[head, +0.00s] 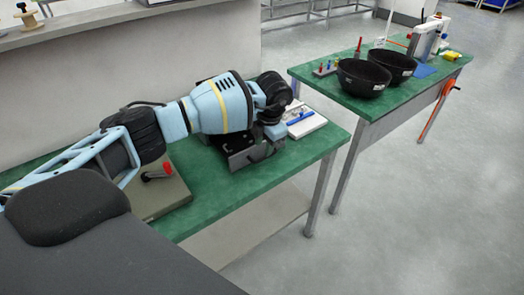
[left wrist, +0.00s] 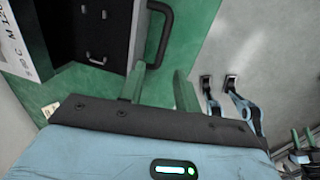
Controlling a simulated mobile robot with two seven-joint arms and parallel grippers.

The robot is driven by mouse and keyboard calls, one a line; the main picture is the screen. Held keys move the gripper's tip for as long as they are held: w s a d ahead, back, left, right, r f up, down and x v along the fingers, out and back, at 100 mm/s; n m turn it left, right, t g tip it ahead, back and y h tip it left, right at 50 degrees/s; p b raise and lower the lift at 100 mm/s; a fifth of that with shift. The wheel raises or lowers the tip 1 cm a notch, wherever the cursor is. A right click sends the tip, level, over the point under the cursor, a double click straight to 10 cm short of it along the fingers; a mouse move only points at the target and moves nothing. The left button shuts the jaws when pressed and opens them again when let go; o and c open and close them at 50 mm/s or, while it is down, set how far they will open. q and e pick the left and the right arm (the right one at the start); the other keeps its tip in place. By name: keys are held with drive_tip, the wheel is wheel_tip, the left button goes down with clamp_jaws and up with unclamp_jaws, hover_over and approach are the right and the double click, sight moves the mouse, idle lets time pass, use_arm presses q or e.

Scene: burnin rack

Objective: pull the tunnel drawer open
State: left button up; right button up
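How far the drawer stands out is unclear.
A board with a red-handled clamp (head: 160,172) lies left on the green bench (head: 315,148). A white tray with a blue tool (head: 303,122) lies just beyond the unit. A second bench (head: 355,108) holds two black bowls (head: 365,78). The floor between and in front is clear.

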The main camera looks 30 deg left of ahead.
use_arm(q)
drive_tip(key=shift+s+d+r, duration=0.1)
drive_tip(key=shift+d+r, duration=0.05)
drive_tip(key=shift+r, duration=0.55)
drive_tip(key=shift+d+r, duration=0.1)
drive_tip(key=shift+r, duration=0.55)
